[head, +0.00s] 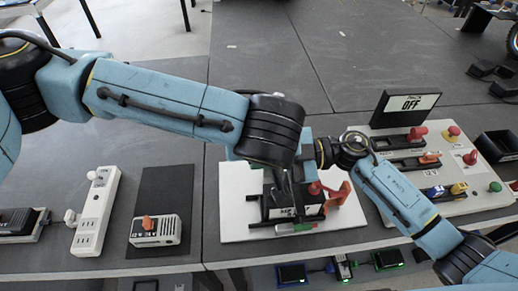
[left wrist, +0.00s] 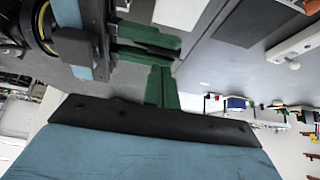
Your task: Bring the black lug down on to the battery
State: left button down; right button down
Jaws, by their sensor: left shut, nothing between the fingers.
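In the head view the battery (head: 308,211) is a dark block on a white board (head: 234,226), largely covered by my arms. A red part (head: 315,187) and an orange-red part (head: 339,196) show at its right side. I cannot make out the black lug for certain among the dark parts there. My left gripper is over the battery area, mostly hidden by its wrist; in the left wrist view its green fingers (left wrist: 162,88) are shut and empty. My right gripper (left wrist: 148,43) appears close by in that view, its green fingers spread sideways; their grip is unclear.
A panel with an OFF display (head: 408,102) and coloured knobs stands right of the board. A white power strip (head: 97,210) and a switch box (head: 156,230) on a dark mat lie left. The grey bench (head: 290,60) behind is clear.

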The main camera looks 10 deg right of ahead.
pick_arm(q)
jog(key=shift+s+f, duration=0.1)
jog(key=shift+f, duration=0.4)
jog(key=shift+s+f, duration=0.7)
jog(key=shift+f, duration=0.2)
pick_arm(e)
jog(key=shift+r, duration=0.25)
jog(key=shift+w, duration=0.1)
jog(key=c, duration=1.4)
grip_release()
jog(key=shift+r, duration=0.15)
jog(key=shift+c, duration=0.2)
jog(key=shift+o, duration=0.2)
pick_arm(q)
jog(key=shift+w+a+r, duration=0.1)
jog(key=shift+w, duration=0.1)
pick_arm(e)
jog(key=shift+f, duration=0.3)
